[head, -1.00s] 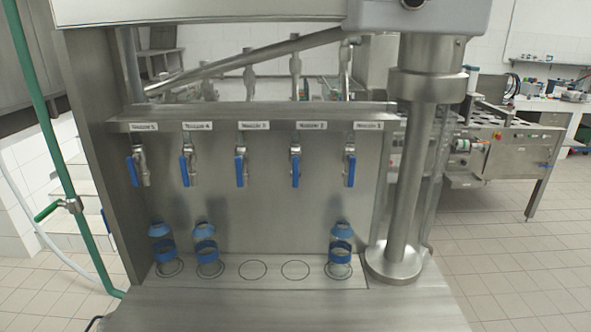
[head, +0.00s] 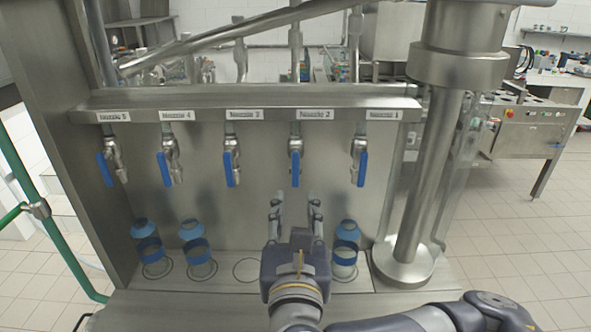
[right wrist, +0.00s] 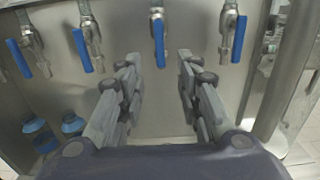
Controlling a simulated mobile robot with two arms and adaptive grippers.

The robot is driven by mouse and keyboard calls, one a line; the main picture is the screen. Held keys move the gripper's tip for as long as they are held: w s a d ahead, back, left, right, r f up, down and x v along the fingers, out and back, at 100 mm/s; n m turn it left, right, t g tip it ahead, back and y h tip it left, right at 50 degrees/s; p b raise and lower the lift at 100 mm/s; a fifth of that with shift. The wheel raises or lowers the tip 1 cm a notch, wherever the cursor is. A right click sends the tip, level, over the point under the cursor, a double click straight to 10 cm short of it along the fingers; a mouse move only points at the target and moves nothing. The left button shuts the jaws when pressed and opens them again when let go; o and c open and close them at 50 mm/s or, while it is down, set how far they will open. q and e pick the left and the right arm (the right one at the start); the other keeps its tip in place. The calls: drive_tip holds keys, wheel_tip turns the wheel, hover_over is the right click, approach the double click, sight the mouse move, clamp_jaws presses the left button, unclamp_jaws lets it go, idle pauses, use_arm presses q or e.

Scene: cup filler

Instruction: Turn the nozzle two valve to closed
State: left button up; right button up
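The nozzle two valve has a blue handle (head: 295,168) that hangs straight down under the "Nozzle 2" label (head: 314,115). My right gripper (head: 295,200) is open and empty. In the head view its fingers point up, just below this handle. In the right wrist view the gripper (right wrist: 158,65) has its fingers spread left and right of a central blue handle (right wrist: 158,43), which appears to be nozzle two's. The handle shows in the gap, and I see no contact. My left gripper is not in view.
Blue valve handles for nozzle 1 (head: 361,168) and nozzle 3 (head: 230,169) hang on either side. Blue-capped bottles stand under nozzle 1 (head: 346,232), nozzle 4 (head: 192,231) and nozzle 5 (head: 145,231). A thick steel column (head: 425,180) rises at right.

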sight(296, 174)
drive_tip(key=w+p, duration=0.1)
drive_tip(key=w, duration=0.3)
drive_tip(key=w+p, duration=0.2)
drive_tip(key=w, duration=0.3)
drive_tip(key=shift+r+p, duration=0.2)
drive_tip(key=shift+p, duration=0.1)
drive_tip(key=shift+w+f, duration=0.1)
drive_tip(key=shift+w, duration=0.6)
clamp_jaws()
